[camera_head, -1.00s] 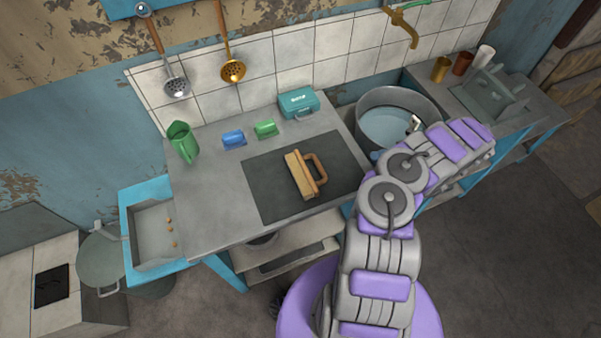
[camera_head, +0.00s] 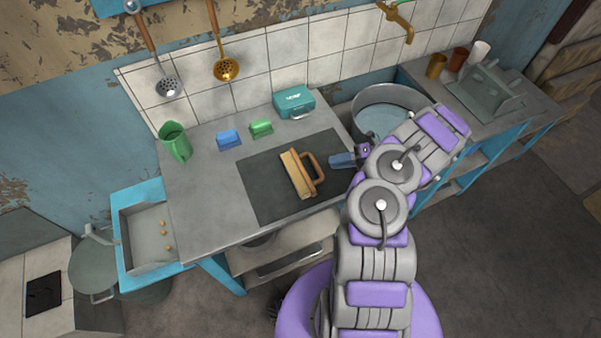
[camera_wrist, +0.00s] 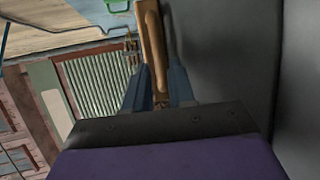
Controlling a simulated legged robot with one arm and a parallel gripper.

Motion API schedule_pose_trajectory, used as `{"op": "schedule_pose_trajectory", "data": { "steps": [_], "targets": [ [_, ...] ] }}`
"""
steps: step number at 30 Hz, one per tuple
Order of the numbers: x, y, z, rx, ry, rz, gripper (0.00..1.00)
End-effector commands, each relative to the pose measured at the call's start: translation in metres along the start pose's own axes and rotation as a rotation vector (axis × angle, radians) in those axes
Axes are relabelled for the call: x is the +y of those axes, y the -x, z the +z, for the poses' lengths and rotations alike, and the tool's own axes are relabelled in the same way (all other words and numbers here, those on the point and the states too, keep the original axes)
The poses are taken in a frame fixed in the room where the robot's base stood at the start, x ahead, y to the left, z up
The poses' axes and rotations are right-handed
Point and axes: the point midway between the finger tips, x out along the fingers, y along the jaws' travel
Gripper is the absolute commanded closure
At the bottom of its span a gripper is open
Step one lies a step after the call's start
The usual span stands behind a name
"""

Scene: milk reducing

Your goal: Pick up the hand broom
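The hand broom appears to be the light wooden block with a brown arched handle (camera_head: 299,174). It lies on the dark mat (camera_head: 262,205) on the counter, handle side to the right. My gripper (camera_head: 340,160) is just right of the broom in the head view, pointing left at its handle, with a small gap showing. In the wrist view a brown wooden piece, probably the broom (camera_wrist: 153,35), shows between and beyond my blue fingers (camera_wrist: 158,80). The fingers stand apart. Contact with the wood cannot be made out.
A teal box (camera_head: 294,102), green block (camera_head: 261,128), blue block (camera_head: 228,139) and green jug (camera_head: 175,142) stand behind and left of the mat. A metal basin (camera_head: 380,112) is behind my arm. Ladles (camera_head: 227,68) hang on the wall.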

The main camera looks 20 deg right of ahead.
Motion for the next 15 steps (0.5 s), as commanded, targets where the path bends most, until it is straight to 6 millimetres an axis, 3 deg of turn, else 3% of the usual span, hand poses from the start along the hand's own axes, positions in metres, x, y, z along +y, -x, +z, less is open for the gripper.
{"op": "schedule_pose_trajectory", "data": {
  "steps": [10, 15],
  "targets": [
    [0.000, -0.043, -0.001, 0.001, -0.002, 0.004, 0.76],
    [0.001, -0.052, -0.001, 0.001, -0.002, 0.001, 0.76]
  ]
}}
